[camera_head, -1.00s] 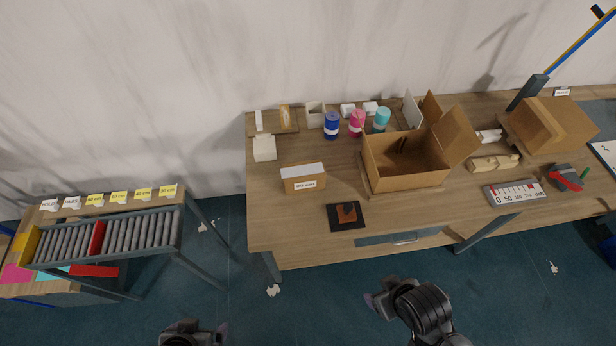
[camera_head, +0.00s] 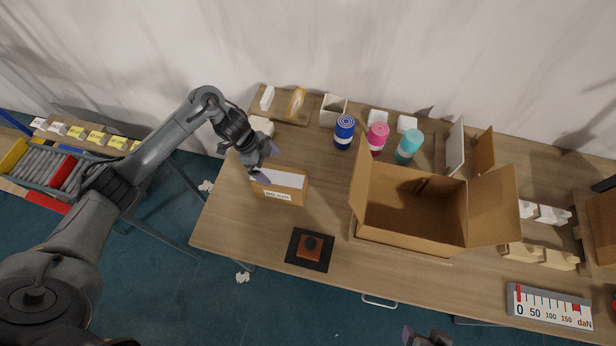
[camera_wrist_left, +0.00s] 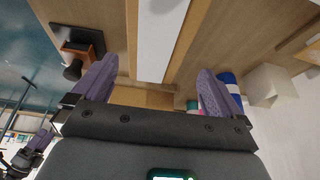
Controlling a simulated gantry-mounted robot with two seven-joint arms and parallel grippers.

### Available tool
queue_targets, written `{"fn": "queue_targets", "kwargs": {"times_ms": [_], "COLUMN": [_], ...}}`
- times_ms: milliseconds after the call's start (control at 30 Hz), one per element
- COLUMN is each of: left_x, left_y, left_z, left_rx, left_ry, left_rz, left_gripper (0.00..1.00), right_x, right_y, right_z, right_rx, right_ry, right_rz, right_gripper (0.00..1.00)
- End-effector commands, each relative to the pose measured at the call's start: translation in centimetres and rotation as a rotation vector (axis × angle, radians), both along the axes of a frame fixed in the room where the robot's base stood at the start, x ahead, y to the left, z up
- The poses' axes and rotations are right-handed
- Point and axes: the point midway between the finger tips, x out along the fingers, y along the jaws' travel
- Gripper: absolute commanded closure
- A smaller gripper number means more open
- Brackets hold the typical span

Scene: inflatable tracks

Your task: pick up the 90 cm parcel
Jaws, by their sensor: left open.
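A small brown parcel (camera_head: 292,192) with a white top and a front label stands at the left part of the workbench. The label is too small to read surely. My left gripper (camera_head: 265,163) is open at the parcel's back left corner, fingers pointing towards it. In the left wrist view the parcel's white top (camera_wrist_left: 160,38) lies ahead, between the two purple fingers (camera_wrist_left: 156,82). I cannot tell whether a finger touches it. My right gripper (camera_head: 425,337) shows only partly at the bottom edge, away from the parcel; its jaws are unclear.
A large open carton (camera_head: 410,215) stands right of the parcel. Blue (camera_head: 344,132), pink (camera_head: 377,138) and teal (camera_head: 408,147) rolls stand behind. A black pad with an orange-brown block (camera_head: 310,247) lies in front. A force scale (camera_head: 549,306) is at the right.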

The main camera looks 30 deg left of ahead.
Motion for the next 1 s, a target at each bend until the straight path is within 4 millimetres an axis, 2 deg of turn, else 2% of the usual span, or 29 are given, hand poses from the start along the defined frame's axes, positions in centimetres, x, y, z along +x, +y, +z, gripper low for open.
{"fn": "queue_targets", "kwargs": {"times_ms": [67,300,633,1000], "left_x": [-0.1,0.3,0.5,0.8], "left_y": [0.2,-1.0,-1.7,-3.2], "left_z": [-0.7,-3.5,-5.5,-9.4], "left_rx": [-0.005,-0.008,-0.006,-0.005], "left_ry": [0.017,0.02,0.018,0.016], "left_rz": [0.003,0.002,0.003,0.002], "left_gripper": [0.0,0.0,0.0,0.0], "right_x": [-0.2,-0.4,-0.3,-0.2], "right_y": [0.1,0.3,0.3,0.0], "right_z": [-0.4,-0.6,-0.5,-0.3], "right_rx": [0.004,0.009,0.008,-0.002], "right_ry": [0.004,0.009,0.007,0.004], "right_rz": [0.0,-0.002,-0.002,0.003], "right_gripper": [0.33,0.33,0.33,0.33]}}
